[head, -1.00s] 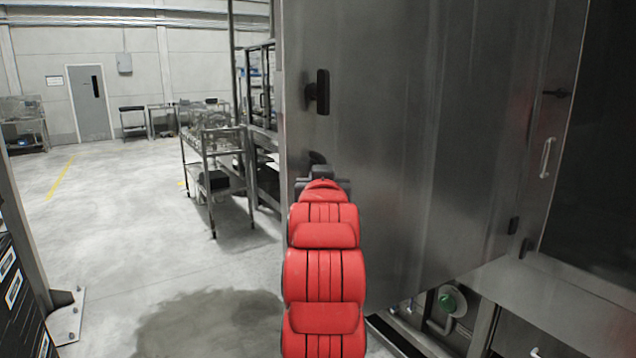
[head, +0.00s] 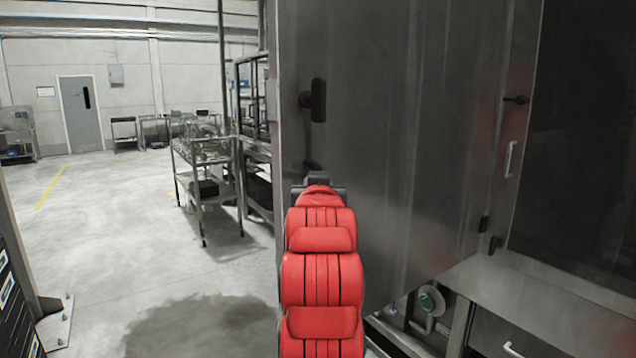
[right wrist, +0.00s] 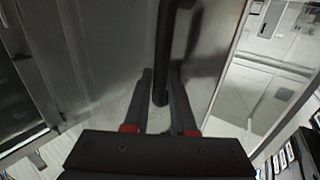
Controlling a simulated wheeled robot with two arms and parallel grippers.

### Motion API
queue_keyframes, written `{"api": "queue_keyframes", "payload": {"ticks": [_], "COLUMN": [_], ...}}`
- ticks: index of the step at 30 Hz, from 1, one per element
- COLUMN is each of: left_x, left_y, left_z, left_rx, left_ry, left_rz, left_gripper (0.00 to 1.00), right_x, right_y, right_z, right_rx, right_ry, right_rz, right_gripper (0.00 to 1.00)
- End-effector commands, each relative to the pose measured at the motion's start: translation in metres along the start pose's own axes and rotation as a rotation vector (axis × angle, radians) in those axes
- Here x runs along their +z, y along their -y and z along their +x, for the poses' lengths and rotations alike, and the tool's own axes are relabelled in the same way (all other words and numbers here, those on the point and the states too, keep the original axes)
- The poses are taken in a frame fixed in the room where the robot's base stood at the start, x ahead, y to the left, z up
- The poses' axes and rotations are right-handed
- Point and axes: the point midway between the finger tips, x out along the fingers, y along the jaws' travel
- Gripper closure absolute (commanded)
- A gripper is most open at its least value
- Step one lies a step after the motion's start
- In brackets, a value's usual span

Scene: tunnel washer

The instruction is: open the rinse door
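A large steel door panel (head: 420,130) fills the middle of the head view. It stands out at an angle from the machine front, its near left edge toward me. It carries a black upright bar handle (head: 318,100) near that edge. My right gripper (head: 319,180), on the red arm, is in front of the panel and appears below the handle. In the right wrist view, its two fingers (right wrist: 160,75) are apart, with the lower end of the black handle (right wrist: 166,55) between them. I cannot tell whether they touch it. My left gripper is out of view.
The machine front (head: 580,130) with a dark area and a light grip (head: 511,159) is at the right. Pipes and a green knob (head: 427,300) show below. A steel cart (head: 205,165) stands back left. Open floor (head: 120,235) lies left of the panel.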

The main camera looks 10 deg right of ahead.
Motion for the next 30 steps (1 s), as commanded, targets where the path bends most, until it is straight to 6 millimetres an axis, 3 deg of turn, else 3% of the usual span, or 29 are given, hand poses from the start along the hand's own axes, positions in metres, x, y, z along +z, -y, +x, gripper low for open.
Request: {"api": "queue_keyframes", "payload": {"ticks": [13,25,30], "left_x": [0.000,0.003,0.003], "left_y": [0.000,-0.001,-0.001], "left_z": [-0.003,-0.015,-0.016], "left_rx": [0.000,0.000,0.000], "left_ry": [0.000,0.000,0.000], "left_rz": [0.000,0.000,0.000], "left_gripper": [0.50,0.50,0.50], "right_x": [0.001,0.001,-0.002], "right_y": [0.001,0.002,0.003], "right_z": [-0.009,-0.090,-0.113], "right_rx": [0.000,-0.003,-0.007], "right_ry": [0.000,-0.004,-0.006], "right_rz": [-0.001,0.001,0.004], "right_gripper": [0.68,0.68,0.68]}}
